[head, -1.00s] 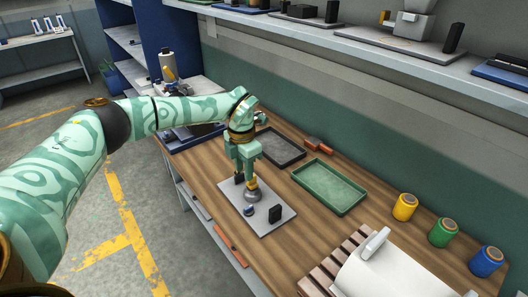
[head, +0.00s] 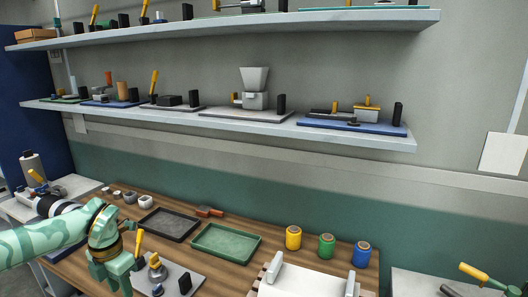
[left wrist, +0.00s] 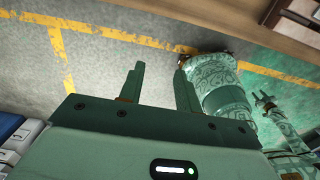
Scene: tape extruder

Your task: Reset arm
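My left gripper (head: 120,277) hangs at the lower left in the head view, beside a small device on a grey plate (head: 196,271). The device has a round metal part (head: 157,270), an upright yellow handle (head: 139,243) and a black block (head: 185,284). In the left wrist view the two fingers of my left gripper (left wrist: 160,88) stand apart with nothing between them, above the floor. A patterned arm of mine also shows there, with what looks like my right gripper (left wrist: 264,101) at its end, too small to read.
A black tray (head: 169,239) and a green tray (head: 226,260) lie on the wooden bench. Yellow (head: 293,238), green (head: 326,246) and blue (head: 361,255) spools stand to their right. Shelves (head: 230,122) with several devices hang above.

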